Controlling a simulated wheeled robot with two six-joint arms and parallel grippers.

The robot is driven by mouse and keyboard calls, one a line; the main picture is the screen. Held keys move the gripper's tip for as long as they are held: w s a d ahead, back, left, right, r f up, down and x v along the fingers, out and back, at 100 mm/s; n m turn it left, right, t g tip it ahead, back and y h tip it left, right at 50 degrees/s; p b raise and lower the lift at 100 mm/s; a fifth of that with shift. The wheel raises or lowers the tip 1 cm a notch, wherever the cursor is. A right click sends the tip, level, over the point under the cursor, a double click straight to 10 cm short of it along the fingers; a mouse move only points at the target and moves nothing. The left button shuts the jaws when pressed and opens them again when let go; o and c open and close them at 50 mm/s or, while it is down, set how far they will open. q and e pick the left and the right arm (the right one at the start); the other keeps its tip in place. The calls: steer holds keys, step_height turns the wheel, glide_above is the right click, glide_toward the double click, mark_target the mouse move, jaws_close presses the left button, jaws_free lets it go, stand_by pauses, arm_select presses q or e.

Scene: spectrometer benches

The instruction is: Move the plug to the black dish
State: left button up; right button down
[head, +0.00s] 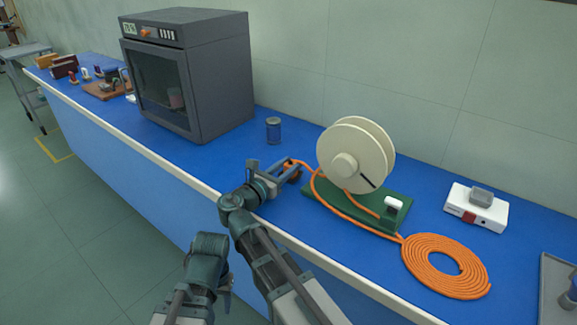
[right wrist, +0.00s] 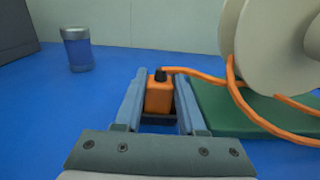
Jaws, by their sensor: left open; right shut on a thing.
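The plug (right wrist: 159,97) is a small orange block with a black top, joined to an orange cable. My right gripper (head: 286,172) is shut on it, with one finger on each side, over the blue bench top left of the cable reel. In the right wrist view the plug sits upright between the fingers; I cannot tell whether it touches the bench. My left gripper (head: 224,281) is low in front of the bench, apart from the objects; its fingers are hard to make out. I cannot make out a black dish in either view.
A cream reel (head: 346,158) stands on a green base (head: 385,213); its cable runs to an orange coil (head: 418,262). A blue jar (head: 273,130) stands behind the plug. A dark oven (head: 218,85) stands left, a white box (head: 470,212) right, a grey tray (head: 552,272) at the right edge.

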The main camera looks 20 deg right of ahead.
steer(key=shift+f, duration=0.25)
steer(key=c, duration=0.8)
jaws_free()
steer(key=shift+r, duration=0.1)
steer(key=shift+o, duration=0.2)
